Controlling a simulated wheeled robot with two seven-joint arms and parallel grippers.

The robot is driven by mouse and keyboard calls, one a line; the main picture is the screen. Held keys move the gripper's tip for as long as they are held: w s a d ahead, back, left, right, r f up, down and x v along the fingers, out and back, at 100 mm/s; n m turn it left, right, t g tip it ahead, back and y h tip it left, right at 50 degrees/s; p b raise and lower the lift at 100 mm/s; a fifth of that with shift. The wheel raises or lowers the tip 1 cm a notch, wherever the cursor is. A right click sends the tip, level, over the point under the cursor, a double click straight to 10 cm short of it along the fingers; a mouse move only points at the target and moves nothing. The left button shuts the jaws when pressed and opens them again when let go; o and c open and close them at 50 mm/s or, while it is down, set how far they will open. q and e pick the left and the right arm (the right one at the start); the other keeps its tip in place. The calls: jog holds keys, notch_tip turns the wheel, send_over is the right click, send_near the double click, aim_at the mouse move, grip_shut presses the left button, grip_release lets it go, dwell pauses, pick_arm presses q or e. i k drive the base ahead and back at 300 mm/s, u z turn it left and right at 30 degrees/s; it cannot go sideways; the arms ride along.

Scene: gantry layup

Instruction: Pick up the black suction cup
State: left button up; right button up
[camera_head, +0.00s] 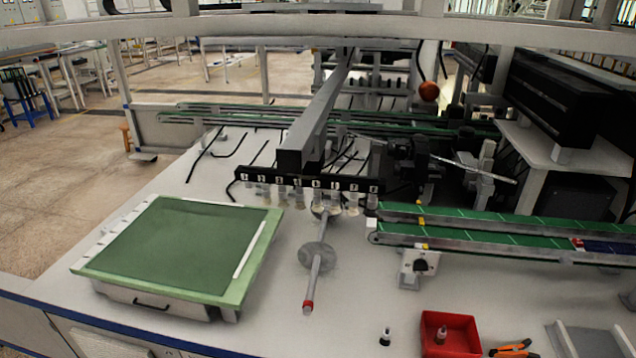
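A small black piece with a light tip, which looks like the black suction cup (385,337), stands upright on the white table near the front edge, left of the red bin. It is small in the picture, so its details are hard to tell. Neither of my grippers is in view.
A red bin (427,350) holds a small pale piece. Orange-handled pliers (511,348) lie right of it. A green-topped platform (172,250) stands at left. A gantry beam with a row of numbered cups (310,183) hangs behind; green conveyors (480,228) run at right.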

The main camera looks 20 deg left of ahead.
aim_at(384, 340)
jog(key=z, duration=0.8)
jog(key=k, duration=0.7)
jog(key=u, duration=1.45)
jog(key=i, duration=0.5)
jog(key=u, duration=0.05)
